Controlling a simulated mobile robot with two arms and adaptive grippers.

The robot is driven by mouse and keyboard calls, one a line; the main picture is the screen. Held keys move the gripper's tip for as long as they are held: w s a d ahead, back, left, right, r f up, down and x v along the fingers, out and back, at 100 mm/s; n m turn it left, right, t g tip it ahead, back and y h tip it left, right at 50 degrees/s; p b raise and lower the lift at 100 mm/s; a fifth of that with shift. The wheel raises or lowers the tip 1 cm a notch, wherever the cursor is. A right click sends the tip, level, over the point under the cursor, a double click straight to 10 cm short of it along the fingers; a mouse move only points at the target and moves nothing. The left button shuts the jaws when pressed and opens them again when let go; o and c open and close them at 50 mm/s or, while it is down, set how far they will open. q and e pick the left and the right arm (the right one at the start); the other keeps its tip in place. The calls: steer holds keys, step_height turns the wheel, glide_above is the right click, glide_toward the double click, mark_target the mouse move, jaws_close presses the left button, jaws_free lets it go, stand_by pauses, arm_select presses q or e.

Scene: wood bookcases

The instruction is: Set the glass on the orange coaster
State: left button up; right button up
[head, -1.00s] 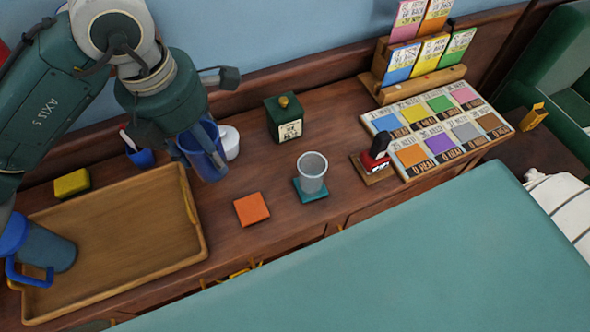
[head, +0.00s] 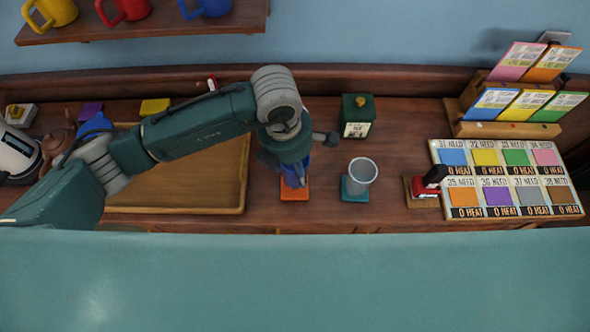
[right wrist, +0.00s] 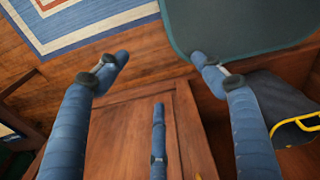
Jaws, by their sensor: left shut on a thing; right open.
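The orange coaster (head: 294,194) lies on the wooden desk, partly covered in the head view. My left gripper (head: 290,162) is over it, shut on a blue glass (head: 297,174), which is mostly hidden by the gripper. I cannot tell whether the glass touches the coaster. A clear grey glass (head: 361,174) stands upright on a teal coaster (head: 350,195) just to the right.
A wooden tray (head: 185,200) lies left of the coaster. A green box (head: 357,117) stands behind, and a stamp (head: 430,182) and a card board (head: 510,180) lie to the right. A teal surface (head: 300,280) fills the front. A shelf (head: 150,25) with mugs hangs above.

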arm_select(q)
steer(key=shift+f, duration=0.35)
step_height(320, 180, down, 3)
steer(key=shift+f+p, duration=0.2)
steer(key=shift+p, duration=0.4)
steer(key=shift+f, duration=0.3)
steer(key=shift+f+b, duration=0.15)
steer(key=shift+b, duration=0.15)
steer(key=o, duration=1.3)
steer(key=shift+o, duration=0.2)
arm_select(e)
steer(key=shift+a+r, duration=0.45)
steer(key=shift+d, duration=0.1)
